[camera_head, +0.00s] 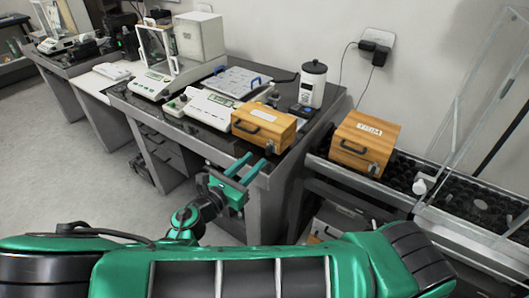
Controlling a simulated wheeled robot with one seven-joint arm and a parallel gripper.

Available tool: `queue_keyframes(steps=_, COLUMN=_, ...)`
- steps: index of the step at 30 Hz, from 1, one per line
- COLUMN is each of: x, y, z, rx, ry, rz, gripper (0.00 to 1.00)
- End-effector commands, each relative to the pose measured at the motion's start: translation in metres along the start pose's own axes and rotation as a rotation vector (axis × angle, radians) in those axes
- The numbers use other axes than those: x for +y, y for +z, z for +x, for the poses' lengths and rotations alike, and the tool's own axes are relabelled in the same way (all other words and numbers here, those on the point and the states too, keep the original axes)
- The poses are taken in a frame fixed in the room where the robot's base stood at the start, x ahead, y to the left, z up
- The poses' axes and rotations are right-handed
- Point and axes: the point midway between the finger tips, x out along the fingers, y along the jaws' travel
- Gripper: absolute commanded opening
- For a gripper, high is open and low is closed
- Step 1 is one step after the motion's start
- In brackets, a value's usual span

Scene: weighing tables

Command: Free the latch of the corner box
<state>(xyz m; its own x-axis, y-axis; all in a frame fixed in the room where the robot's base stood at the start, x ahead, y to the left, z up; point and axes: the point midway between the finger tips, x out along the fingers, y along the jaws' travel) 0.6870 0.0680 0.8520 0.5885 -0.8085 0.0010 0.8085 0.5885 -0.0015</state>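A wooden box (262,122) with a white label and a dark handle sits at the near right corner of the middle weighing table (222,155). A small grey metal latch (270,147) shows low at the right end of its front; its exact position is too small to tell. My gripper (246,164) is in front of and just below the box, near the table edge. Its two green fingers are apart with nothing between them, pointing toward the box. They look clear of the latch, though the depth gap is hard to judge.
A second labelled wooden box (365,144) stands on the dark right-hand bench (410,180). Balances (210,104), a white canister (312,84) and a flat tray (238,81) crowd the table behind the corner box. The floor (85,170) at left is clear.

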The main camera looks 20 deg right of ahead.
Motion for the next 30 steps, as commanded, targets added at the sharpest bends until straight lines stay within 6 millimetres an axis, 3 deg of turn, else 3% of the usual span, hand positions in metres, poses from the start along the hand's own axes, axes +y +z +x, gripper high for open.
queue_keyframes(steps=3, x=-0.001, y=0.000, z=0.022, rx=-0.001, ry=-0.004, rz=-0.002, gripper=0.30)
queue_keyframes(steps=10, x=-0.001, y=0.000, z=0.052, rx=0.001, ry=-0.003, rz=0.000, gripper=0.30)
queue_keyframes(steps=23, x=-0.001, y=0.000, z=0.062, rx=0.001, ry=-0.001, rz=0.001, gripper=0.30)
queue_keyframes(steps=27, x=-0.001, y=0.000, z=0.062, rx=0.001, ry=-0.001, rz=0.001, gripper=0.01)
queue_keyframes(steps=30, x=0.000, y=0.000, z=0.062, rx=0.001, ry=0.000, rz=0.001, gripper=0.00)
